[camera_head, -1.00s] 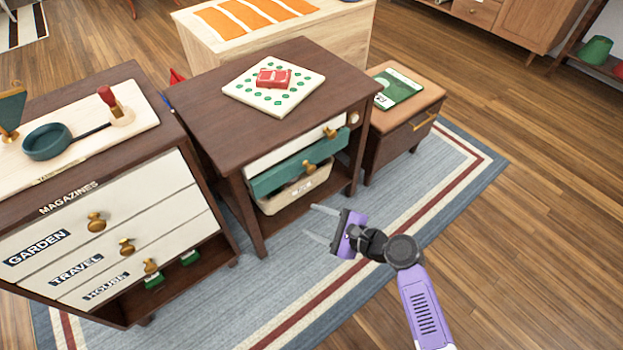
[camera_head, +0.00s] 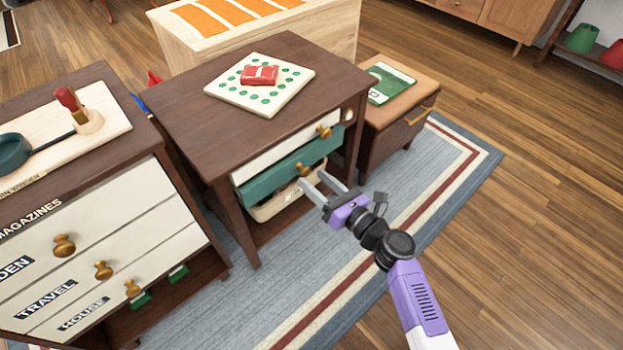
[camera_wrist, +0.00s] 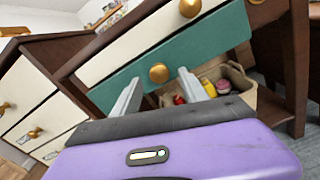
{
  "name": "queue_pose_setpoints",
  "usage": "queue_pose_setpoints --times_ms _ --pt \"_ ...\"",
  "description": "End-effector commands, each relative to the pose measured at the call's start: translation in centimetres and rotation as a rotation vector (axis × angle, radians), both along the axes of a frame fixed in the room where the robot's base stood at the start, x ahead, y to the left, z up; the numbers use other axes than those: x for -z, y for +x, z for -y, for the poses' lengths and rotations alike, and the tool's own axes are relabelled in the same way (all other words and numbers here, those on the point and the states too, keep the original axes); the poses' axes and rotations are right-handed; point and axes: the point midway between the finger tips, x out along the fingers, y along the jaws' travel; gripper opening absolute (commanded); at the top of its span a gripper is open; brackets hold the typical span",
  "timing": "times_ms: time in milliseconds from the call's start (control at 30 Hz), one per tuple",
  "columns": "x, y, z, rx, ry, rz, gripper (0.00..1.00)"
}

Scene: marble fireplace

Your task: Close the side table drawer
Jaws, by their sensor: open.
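The side table (camera_head: 190,110) is dark brown wood with a cream upper drawer (camera_head: 285,145) and a green drawer (camera_head: 270,180) below it. The green drawer sticks out a little past the cream drawer front. The green drawer's brass knob (camera_wrist: 158,73) shows between my fingers in the wrist view. My gripper (camera_head: 322,183) is open and empty, in front of the green drawer near its right part. Its two grey fingers point toward the drawer front. I cannot tell whether a fingertip touches it.
A basket (camera_wrist: 238,82) with small colourful items sits on the shelf below the drawers. A magazine cabinet (camera_head: 100,240) stands at the left, and a brown stool-like cabinet (camera_head: 390,135) at the right. The rug (camera_head: 300,285) in front is clear.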

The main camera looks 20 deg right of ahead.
Motion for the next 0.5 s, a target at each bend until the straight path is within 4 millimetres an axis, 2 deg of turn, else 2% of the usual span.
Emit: queue_pose_setpoints --times_ms 200,500 --pt "0.0 1.8 -0.6 -0.001 0.000 0.000 0.51" --pt "0.0 1.9 -0.6 -0.001 -0.001 0.000 0.49"
